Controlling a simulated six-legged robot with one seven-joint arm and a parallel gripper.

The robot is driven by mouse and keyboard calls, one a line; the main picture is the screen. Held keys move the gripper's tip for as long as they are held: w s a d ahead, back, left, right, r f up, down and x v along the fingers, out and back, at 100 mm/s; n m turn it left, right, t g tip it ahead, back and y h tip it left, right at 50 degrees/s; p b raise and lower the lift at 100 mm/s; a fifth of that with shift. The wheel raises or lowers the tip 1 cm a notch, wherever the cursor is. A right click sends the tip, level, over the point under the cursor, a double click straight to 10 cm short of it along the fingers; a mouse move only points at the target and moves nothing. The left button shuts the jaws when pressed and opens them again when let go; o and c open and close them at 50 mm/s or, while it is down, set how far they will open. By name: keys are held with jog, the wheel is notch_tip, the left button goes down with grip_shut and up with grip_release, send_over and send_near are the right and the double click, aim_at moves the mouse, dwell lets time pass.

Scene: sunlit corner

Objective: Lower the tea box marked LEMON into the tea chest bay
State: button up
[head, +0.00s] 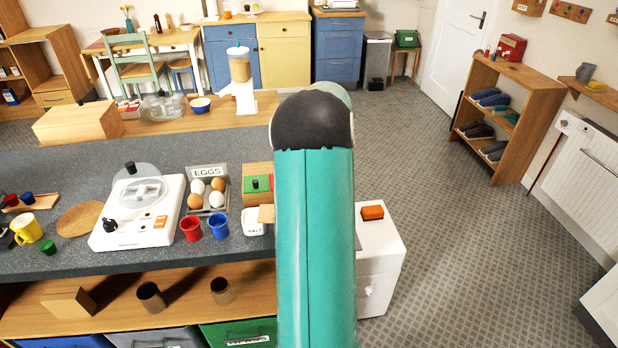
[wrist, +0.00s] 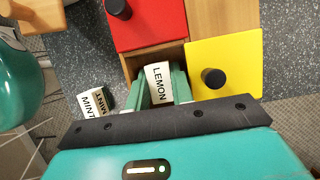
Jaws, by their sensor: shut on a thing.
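In the wrist view my gripper (wrist: 160,86) has its green fingers shut on the white tea box marked LEMON (wrist: 158,78). The box is at the open bay of the wooden tea chest (wrist: 134,63), between a red lid (wrist: 146,26) and a yellow lid (wrist: 234,68). The fingers overlap the bay opening; I cannot tell how deep the box sits, and its lower part is hidden. In the head view my arm hides the gripper and LEMON box; part of the tea chest (head: 256,170) with a green lid (head: 256,184) shows left of the arm.
A white tea box marked MINT (wrist: 92,104) lies on the speckled counter left of the chest. In the head view, an egg tray (head: 207,197), a red mug (head: 191,229) and a blue mug (head: 218,227) stand left of the chest. A white salt container (head: 253,222) is close in front.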

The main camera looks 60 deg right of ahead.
jog(key=shift+f, duration=0.8)
dwell(0.4)
jog(key=o, duration=1)
jog(key=shift+o, duration=0.2)
jog(key=shift+r, duration=0.1)
jog(key=v, duration=1.3)
jog(key=shift+d+r, duration=0.2)
jog(key=shift+r, duration=0.05)
jog(key=shift+a, duration=0.1)
